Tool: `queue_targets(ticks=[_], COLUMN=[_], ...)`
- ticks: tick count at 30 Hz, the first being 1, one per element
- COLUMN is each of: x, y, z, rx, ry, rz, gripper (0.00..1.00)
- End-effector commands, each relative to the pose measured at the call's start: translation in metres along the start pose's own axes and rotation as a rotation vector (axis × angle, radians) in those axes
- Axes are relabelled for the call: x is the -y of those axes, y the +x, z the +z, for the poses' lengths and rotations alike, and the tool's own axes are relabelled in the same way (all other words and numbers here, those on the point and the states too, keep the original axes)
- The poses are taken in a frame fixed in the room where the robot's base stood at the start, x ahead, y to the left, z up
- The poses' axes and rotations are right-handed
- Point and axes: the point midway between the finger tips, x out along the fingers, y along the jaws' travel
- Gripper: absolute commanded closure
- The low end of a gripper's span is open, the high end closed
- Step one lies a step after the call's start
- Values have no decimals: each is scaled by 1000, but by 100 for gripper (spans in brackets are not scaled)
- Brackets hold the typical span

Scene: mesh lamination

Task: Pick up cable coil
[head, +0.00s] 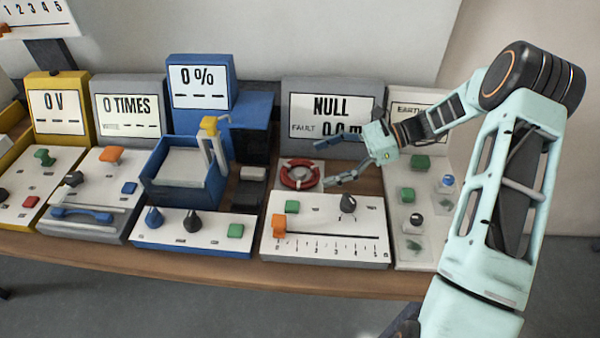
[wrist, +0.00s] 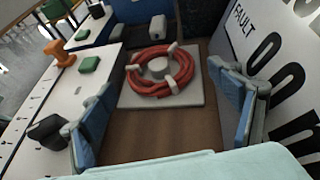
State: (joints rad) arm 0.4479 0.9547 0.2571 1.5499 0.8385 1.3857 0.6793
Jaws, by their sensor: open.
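The cable coil (head: 299,174) is a red ring with pale ties, lying flat on a light square plate (head: 316,187) in front of the NULL display. In the wrist view the coil (wrist: 158,72) lies around a grey round post on the plate (wrist: 190,101). My gripper (head: 322,162) is open and empty, just right of the coil in the head view. In the wrist view its blue-padded fingers (wrist: 170,118) are spread wide, with the coil beyond them and apart from both.
The NULL display (head: 332,110) stands close behind the coil. A white panel (head: 325,230) with an orange slider (head: 279,225), a green button and a dark knob lies in front. Dark blocks (head: 250,188) sit left of the coil. A panel with green buttons (head: 406,195) is at right.

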Motion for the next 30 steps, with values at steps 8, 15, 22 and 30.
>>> queue_targets(ticks=[8, 15, 22, 30], x=[-3, -3, -3, -2], y=[37, 54, 53, 53], z=[2, 1, 1, 1], rx=[1, 0, -1, 0], ry=[0, 1, 0, -1], rz=[3, 1, 1, 0], gripper=[17, 17, 24, 54])
